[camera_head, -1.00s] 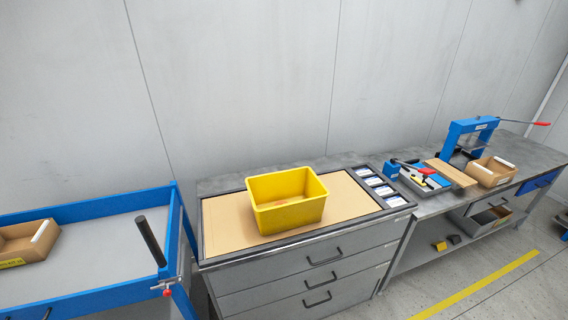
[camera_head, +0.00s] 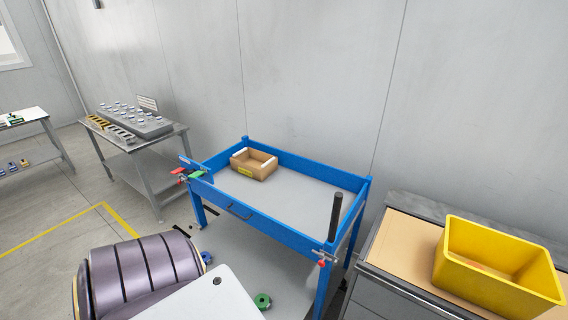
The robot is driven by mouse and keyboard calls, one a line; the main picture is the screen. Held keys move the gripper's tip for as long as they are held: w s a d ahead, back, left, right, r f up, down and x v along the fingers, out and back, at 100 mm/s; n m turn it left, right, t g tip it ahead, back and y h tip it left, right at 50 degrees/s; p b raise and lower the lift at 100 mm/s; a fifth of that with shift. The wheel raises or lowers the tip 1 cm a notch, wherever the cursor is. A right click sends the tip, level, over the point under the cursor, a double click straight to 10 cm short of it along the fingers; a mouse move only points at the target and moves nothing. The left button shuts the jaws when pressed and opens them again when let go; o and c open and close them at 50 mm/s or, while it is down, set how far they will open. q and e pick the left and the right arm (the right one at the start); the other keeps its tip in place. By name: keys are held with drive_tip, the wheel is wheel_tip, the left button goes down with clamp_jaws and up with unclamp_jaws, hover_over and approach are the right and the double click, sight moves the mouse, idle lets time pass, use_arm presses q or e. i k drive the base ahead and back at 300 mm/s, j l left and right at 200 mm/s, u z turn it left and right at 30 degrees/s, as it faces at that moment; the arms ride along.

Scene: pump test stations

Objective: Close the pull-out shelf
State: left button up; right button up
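A blue-framed table (camera_head: 262,222) with a grey top stands in the middle. A dark handle (camera_head: 235,209) is on its front side. Below the front side, a grey surface (camera_head: 255,262) shows at a lower level, with a green round part (camera_head: 262,301) and a blue part (camera_head: 206,257) on it. I cannot tell whether this surface is the pull-out shelf or a fixed lower shelf, nor how far out it stands. Its near part is hidden behind a dark banded shape and a white panel at the bottom. Neither gripper shows.
A cardboard box (camera_head: 254,164) lies on the blue table, and a black post (camera_head: 335,217) rises at its right corner. A yellow bin (camera_head: 497,268) stands on a drawer cabinet at right. A grey bench (camera_head: 151,158) stands at left.

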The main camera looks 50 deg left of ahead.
sight(260, 263)
drive_tip(key=u, duration=2.65)
